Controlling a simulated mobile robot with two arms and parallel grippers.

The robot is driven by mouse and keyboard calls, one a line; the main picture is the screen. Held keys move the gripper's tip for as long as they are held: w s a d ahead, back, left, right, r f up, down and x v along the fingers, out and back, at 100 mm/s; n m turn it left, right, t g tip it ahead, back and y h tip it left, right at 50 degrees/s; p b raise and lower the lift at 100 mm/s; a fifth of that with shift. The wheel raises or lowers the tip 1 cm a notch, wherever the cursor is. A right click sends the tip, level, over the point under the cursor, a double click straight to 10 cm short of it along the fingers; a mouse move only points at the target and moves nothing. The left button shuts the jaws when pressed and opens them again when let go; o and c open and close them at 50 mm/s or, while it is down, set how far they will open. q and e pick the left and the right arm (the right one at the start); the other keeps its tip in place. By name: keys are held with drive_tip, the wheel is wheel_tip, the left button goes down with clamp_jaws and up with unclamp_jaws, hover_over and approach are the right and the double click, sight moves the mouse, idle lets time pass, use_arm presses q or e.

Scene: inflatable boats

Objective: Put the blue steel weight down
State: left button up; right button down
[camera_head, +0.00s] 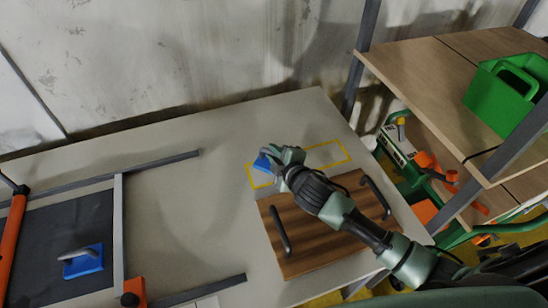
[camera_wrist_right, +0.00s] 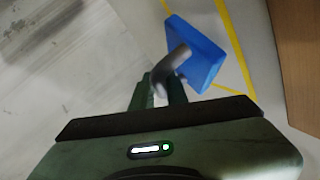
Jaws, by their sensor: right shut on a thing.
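My right gripper (camera_head: 277,155) is shut on the grey handle of a blue steel weight (camera_head: 262,163), over the left end of a yellow-outlined rectangle (camera_head: 329,143) on the table. In the right wrist view the weight (camera_wrist_right: 207,62) is a tilted-looking blue block with its handle between my fingers (camera_wrist_right: 168,82). Yellow lines (camera_wrist_right: 232,38) run beside and behind it. I cannot tell whether its base touches the table. A second blue weight (camera_head: 84,262) with a grey handle rests on a dark mat at the left. My left gripper is not in view.
A brown wooden board (camera_head: 309,243) with two dark handles lies just in front of the yellow outline, under my right arm. The grey table (camera_head: 190,205) is clear left of it. Shelves (camera_head: 420,68) with a green caddy (camera_head: 500,95) stand at the right.

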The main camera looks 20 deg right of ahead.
drive_tip(key=shift+w+f, duration=0.15)
drive_tip(key=shift+f, duration=0.7)
drive_tip(key=shift+f, duration=0.15)
drive_tip(key=c, duration=1.4)
unclamp_jaws()
drive_tip(key=shift+f, duration=0.15)
drive_tip(key=shift+s, duration=0.2)
drive_tip(key=v, duration=1.2)
drive_tip(key=shift+r+b, duration=0.25)
drive_tip(key=shift+b, duration=0.15)
